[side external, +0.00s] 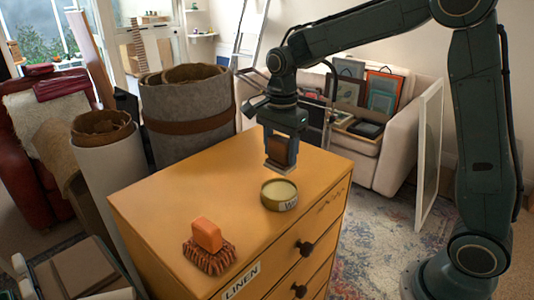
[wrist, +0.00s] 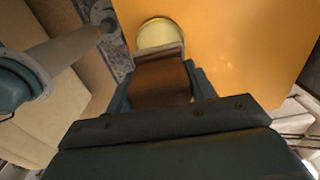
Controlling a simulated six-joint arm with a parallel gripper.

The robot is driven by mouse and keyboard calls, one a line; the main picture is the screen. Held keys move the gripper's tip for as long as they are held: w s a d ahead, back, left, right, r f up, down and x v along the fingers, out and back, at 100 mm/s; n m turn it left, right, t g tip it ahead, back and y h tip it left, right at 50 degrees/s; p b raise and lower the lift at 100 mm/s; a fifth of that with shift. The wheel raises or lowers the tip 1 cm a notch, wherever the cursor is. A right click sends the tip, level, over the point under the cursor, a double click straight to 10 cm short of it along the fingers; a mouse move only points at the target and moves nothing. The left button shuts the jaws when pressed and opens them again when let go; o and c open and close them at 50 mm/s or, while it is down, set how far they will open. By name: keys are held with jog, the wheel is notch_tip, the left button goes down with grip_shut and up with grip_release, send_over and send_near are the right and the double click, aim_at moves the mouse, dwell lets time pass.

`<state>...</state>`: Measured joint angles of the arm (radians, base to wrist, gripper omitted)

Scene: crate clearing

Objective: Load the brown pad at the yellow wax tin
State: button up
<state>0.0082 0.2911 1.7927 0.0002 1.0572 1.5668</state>
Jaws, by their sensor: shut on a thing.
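My gripper (side external: 280,150) is shut on the brown pad (side external: 278,151) and holds it above the chest top. The pad has a brown block and a paler lower layer. In the wrist view the brown pad (wrist: 160,82) sits between the fingers. The yellow wax tin (side external: 279,196) stands open on the chest top, with pale wax inside and a label on its side. The pad is above and a little behind the tin in the side view, apart from it. In the wrist view the tin (wrist: 160,34) shows just beyond the pad, which hides its near edge.
An orange-handled brush (side external: 208,240) with brown bristles lies near the front left of the wooden chest top (side external: 165,205). The chest top around the tin is otherwise clear. Rolled felt (side external: 187,115) stands behind the chest's left side. A sofa (side external: 400,150) holds frames at the back right.

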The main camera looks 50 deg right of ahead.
aim_at(280, 169)
jog(key=shift+f, duration=0.15)
jog(key=shift+f, duration=2.75)
jog(key=shift+f, duration=0.75)
dwell(0.9)
jog(key=shift+r, duration=0.15)
jog(key=shift+r, duration=3.45)
